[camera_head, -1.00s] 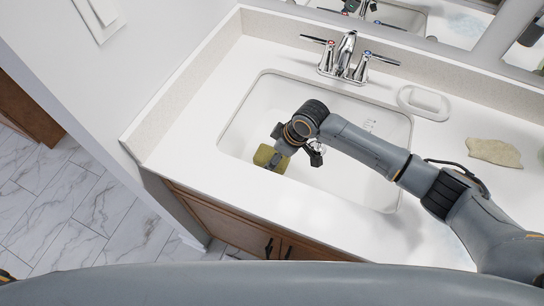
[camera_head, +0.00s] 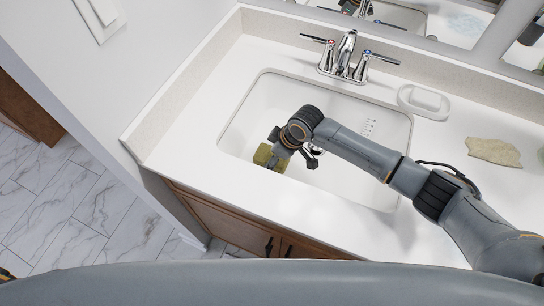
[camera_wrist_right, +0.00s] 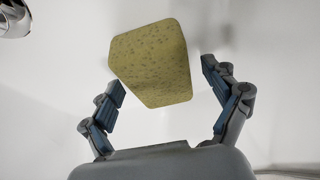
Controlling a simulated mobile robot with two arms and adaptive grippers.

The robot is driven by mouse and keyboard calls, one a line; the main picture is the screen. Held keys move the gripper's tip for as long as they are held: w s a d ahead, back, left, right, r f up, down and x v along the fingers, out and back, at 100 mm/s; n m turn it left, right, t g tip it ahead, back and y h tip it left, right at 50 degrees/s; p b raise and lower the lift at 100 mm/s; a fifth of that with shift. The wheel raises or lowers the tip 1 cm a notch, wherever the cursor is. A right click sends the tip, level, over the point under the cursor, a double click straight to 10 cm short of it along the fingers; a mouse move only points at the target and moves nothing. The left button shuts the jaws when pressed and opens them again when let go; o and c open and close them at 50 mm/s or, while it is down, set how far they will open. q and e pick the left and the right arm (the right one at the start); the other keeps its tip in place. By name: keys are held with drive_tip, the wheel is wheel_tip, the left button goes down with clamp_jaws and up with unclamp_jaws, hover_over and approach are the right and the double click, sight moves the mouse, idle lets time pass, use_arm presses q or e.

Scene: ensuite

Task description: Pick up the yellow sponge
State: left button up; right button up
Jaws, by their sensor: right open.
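The yellow sponge (camera_head: 263,155) lies in the white sink basin (camera_head: 240,133), near its left side, partly hidden by my right gripper (camera_head: 276,154) in the head view. In the right wrist view the sponge (camera_wrist_right: 152,62) is upright-looking and tilted, just beyond and between the fingertips. My right gripper (camera_wrist_right: 166,88) is open, with one finger on each side and visible gaps to the sponge. Whether the sponge touches the basin floor is hard to tell. My left gripper does not show.
A chrome faucet (camera_head: 345,58) stands behind the basin. A white soap dish (camera_head: 424,102) and a beige flat item (camera_head: 494,152) lie on the counter to the right. The basin walls close in around my right gripper. The basin's right part is clear.

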drive_tip(key=c, duration=1)
drive_tip(key=shift+c, duration=0.2)
wheel_tip(320, 180, up, 10)
drive_tip(key=shift+r+b, duration=0.25)
drive_tip(key=shift+b, duration=0.1)
